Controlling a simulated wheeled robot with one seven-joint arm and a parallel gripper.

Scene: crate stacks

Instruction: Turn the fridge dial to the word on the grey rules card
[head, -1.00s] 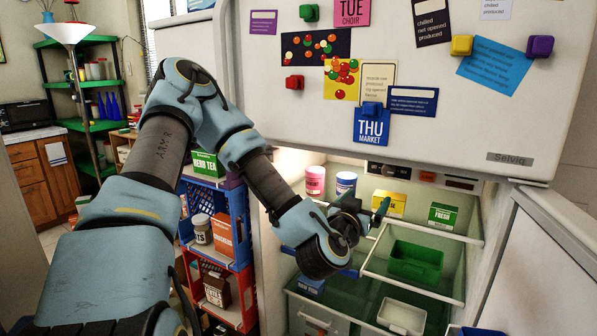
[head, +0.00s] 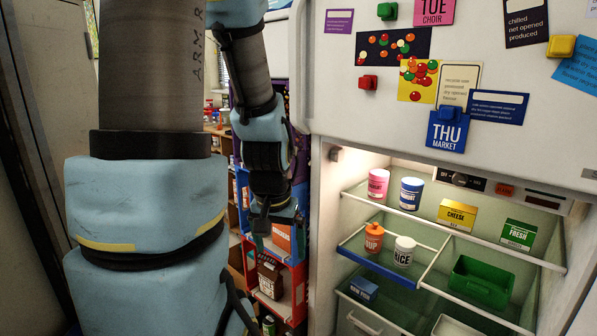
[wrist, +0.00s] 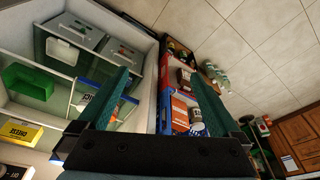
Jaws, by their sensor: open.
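The fridge dial (head: 460,180) is a small round knob on a dark strip under the upper door, above the lit shelves; the strip has small lettering, and I cannot tell the dial's setting. A pale card with a grey-beige border (head: 459,84) is on the white door among the magnets, partly covered by a blue magnet; its small print is not clearly readable. My gripper (head: 260,222) hangs left of the open fridge, in front of the crates and well away from the dial. In the wrist view its teal fingers (wrist: 160,95) are apart with nothing between them.
The open fridge holds a pink tub (head: 378,185), a blue-white tub (head: 410,193), a cheese box (head: 457,215), an orange bottle (head: 374,238), a rice jar (head: 404,251) and a green bin (head: 482,281). Stacked crates (head: 290,300) with goods stand left of the fridge.

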